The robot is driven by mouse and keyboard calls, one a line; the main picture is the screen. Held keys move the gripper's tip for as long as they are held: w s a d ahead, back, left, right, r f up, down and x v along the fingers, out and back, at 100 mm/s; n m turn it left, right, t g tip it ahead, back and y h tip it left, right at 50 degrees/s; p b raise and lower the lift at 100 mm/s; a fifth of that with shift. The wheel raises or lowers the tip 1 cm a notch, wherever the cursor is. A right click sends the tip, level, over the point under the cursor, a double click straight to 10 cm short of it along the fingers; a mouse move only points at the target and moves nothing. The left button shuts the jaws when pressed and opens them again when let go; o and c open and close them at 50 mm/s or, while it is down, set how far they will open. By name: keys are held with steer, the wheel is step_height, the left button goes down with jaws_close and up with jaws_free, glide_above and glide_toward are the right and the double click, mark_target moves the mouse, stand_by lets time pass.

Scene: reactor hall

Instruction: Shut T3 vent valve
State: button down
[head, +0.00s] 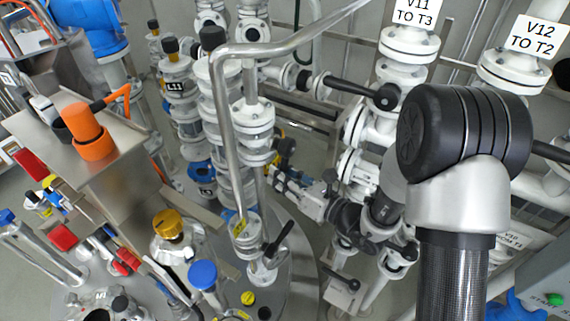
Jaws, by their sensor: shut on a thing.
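My gripper (278,176) is in the middle of the head view, reaching in from the right. Its jaws are shut on a small dark part, apparently a black valve handle (285,147), beside the white flanged pipe stack. The jaws partly hide this part, so its exact shape and angle are unclear. No label reading T3 vent is legible, so I cannot tell whether this is that valve. A sign reading "V11 TO T3" (415,12) hangs on a white pipe at the top.
A bent steel pipe (222,130) rises left of my gripper. A black lever (279,243) stands below it on a vessel lid. Another black lever (355,87) sticks out above. A "V12 TO T2" sign (535,36) is at upper right. A steel bench (120,145) with orange items is left.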

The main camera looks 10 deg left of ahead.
steer(key=s+a+r+m+g+p, duration=0.1)
steer(key=r+m+p, duration=0.3)
steer(key=p, duration=0.5)
steer(key=s+r+m+g+p, duration=0.2)
steer(key=s+r+m+p, duration=0.1)
steer(key=m+p, duration=0.5)
steer(key=shift+s+a+r+p, duration=0.35)
steer(key=shift+s+a+p, duration=0.05)
steer(key=shift+s+p, duration=0.1)
steer(key=c, duration=1.5)
jaws_free()
steer(key=shift+o, duration=0.2)
steer(key=shift+d, duration=0.15)
steer(key=v, duration=1.2)
